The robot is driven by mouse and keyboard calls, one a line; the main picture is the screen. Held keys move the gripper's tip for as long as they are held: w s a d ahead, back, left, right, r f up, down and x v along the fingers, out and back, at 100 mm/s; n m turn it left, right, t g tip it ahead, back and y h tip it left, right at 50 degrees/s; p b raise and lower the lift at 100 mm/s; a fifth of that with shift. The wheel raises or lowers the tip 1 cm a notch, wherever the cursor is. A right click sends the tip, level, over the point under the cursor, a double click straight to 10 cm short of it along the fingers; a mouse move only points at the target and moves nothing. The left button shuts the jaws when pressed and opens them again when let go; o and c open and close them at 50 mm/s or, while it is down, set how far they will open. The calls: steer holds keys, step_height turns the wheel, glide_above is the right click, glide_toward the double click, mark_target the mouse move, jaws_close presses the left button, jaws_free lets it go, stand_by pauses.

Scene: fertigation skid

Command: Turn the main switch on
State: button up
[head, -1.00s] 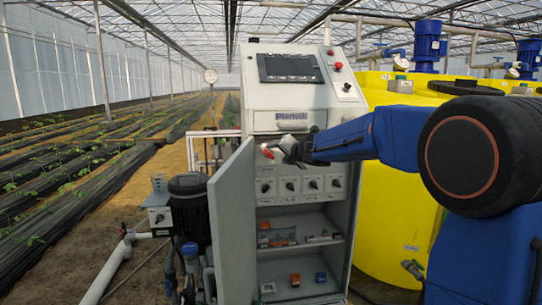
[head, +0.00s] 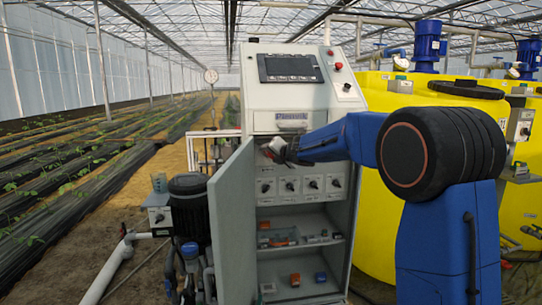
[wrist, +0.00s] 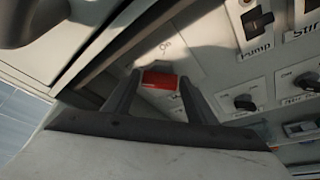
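The main switch's red handle (wrist: 160,80) shows in the wrist view, on the pale cabinet face beyond the fingertips. My gripper (wrist: 160,88) has its two dark fingers apart, one on each side of the red handle. A narrow gap or light contact at the fingers cannot be told apart. In the head view my gripper (head: 272,151) is at the cabinet front (head: 300,118), below the nameplate and just above the row of small switches. There the gripper hides most of the main switch.
An open cabinet door (head: 232,225) stands left of my gripper. Small rotary switches (head: 289,186) sit below it, and shelves with small parts lie lower down. A screen (head: 290,68) is above. Yellow tanks (head: 395,235) stand behind my arm on the right.

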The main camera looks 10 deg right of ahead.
steer(key=c, duration=0.6)
steer(key=shift+c, duration=0.2)
steer(key=m+y, duration=0.1)
steer(key=m+t, duration=0.1)
steer(key=m, duration=0.1)
steer(key=shift+d+f+y, duration=0.1)
steer(key=shift+f+y, duration=0.1)
steer(key=shift+y, duration=0.2)
steer(key=m+t, duration=0.1)
steer(key=m, duration=0.2)
steer(key=shift+f+y, duration=0.15)
steer(key=shift+y, duration=0.25)
steer(key=m+t, duration=0.1)
steer(key=m, duration=0.1)
steer(key=m+t, duration=0.1)
steer(key=m, duration=0.2)
steer(key=shift+f+m, duration=0.2)
steer(key=shift+m, duration=0.1)
steer(key=shift+m+t+h, duration=0.2)
steer(key=shift+m+t, duration=0.3)
steer(key=shift+m, duration=0.85)
steer(key=shift+m+t+h, duration=0.2)
steer(key=shift+m+t, duration=0.3)
steer(key=shift+m, duration=0.85)
